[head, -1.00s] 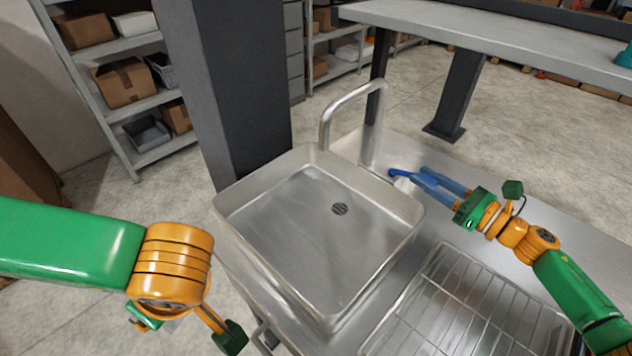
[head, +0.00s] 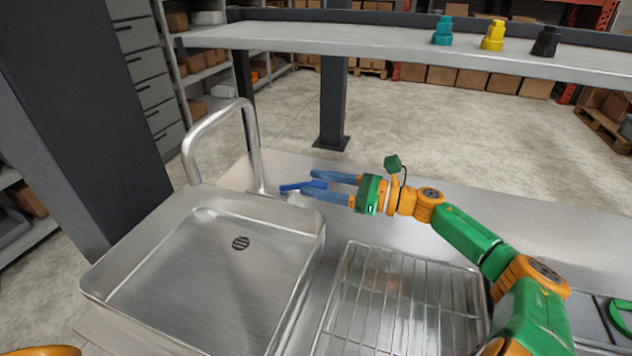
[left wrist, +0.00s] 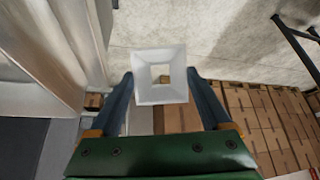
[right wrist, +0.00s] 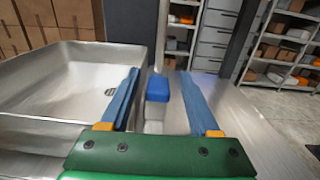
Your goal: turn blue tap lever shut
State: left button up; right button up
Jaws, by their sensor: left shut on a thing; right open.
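The blue tap lever (head: 296,187) sits on a pale tap body at the foot of the curved metal spout (head: 252,140), beside the sink. My right gripper (head: 309,182) is open, with one finger on each side of the lever. In the right wrist view the lever (right wrist: 158,88) lies between the spread fingers, with gaps on both sides; I cannot tell whether either finger touches it. My left gripper (left wrist: 160,90) is shut on a white hollow square piece (left wrist: 160,98), seen in the left wrist view.
The steel sink (head: 100,285) is left of the tap. Behind is a raised shelf (head: 380,48) with teal, yellow and black items. A dark pillar (head: 85,110) stands behind the sink at left.

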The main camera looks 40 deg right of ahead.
jog(key=shift+s+d+f, duration=0.15)
jog(key=shift+s+d, duration=0.15)
jog(key=shift+s, duration=0.1)
jog(key=v, duration=1.1)
jog(key=shift+b, duration=0.3)
